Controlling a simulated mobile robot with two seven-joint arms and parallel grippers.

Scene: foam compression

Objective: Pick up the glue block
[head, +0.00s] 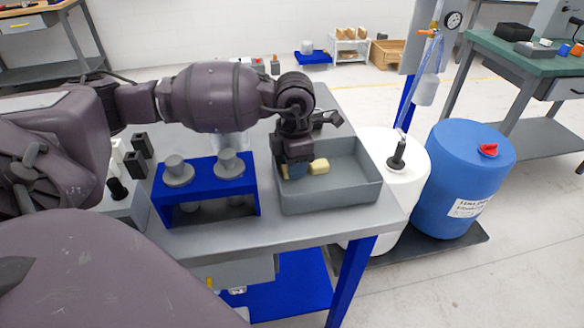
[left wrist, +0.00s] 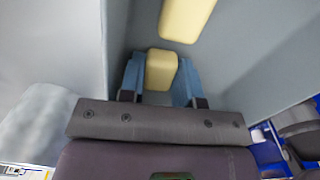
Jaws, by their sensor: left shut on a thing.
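The grey tray (head: 330,203) stands on the table and holds pale yellow blocks. My left gripper (head: 298,170) reaches down into its left part. In the left wrist view the blue fingers (left wrist: 161,78) are shut on one yellow block (left wrist: 161,70), which sits between them. In the head view the fingers hide most of this block. A second yellow block (head: 319,166) lies in the tray just right of the gripper; it also shows in the left wrist view (left wrist: 187,18), apart from the held block. Which block is the glue block cannot be told apart by look. My right gripper is not in view.
A blue stand (head: 206,190) with grey round pieces (head: 178,170) is left of the tray. Black pieces (head: 141,146) stand farther left. Past the table's right edge are a white drum (head: 400,185) and a blue drum (head: 460,180). The tray's right part is empty.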

